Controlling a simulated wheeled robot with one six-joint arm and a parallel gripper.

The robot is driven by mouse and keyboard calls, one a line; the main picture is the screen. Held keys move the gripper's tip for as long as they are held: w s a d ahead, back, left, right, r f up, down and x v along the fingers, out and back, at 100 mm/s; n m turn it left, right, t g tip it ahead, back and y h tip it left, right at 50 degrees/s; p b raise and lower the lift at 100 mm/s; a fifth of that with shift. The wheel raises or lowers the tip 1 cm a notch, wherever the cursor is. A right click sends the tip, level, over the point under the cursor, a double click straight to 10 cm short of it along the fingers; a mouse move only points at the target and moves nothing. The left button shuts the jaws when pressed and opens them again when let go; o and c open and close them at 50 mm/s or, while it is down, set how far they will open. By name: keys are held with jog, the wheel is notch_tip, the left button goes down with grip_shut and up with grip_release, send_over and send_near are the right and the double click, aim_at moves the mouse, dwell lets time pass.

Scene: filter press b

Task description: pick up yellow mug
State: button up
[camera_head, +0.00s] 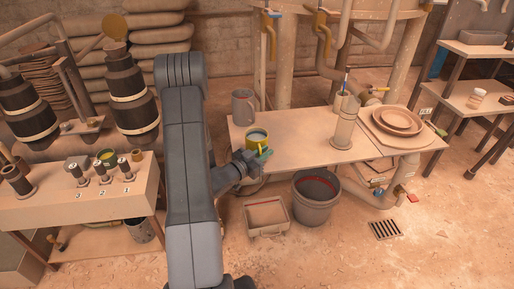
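The yellow mug (257,142) stands upright near the left front part of the wooden table (302,151). Its open top shows a pale grey inside. My gripper (262,155) is at the table's front left edge, right at the near side of the mug and overlapping its lower part in this view. A small green piece shows at the gripper's tip. The fingers are too small and partly hidden, so I cannot tell whether they touch the mug or are open or shut.
A grey pitcher (243,107) stands behind the mug. A tall cylinder (345,122) and stacked round dishes (397,124) stand to the right. A grey bucket (316,198) and a pale bin (266,217) are on the floor below. The table between mug and cylinder is clear.

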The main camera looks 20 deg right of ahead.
grip_shut()
jog(key=shift+r, duration=0.15)
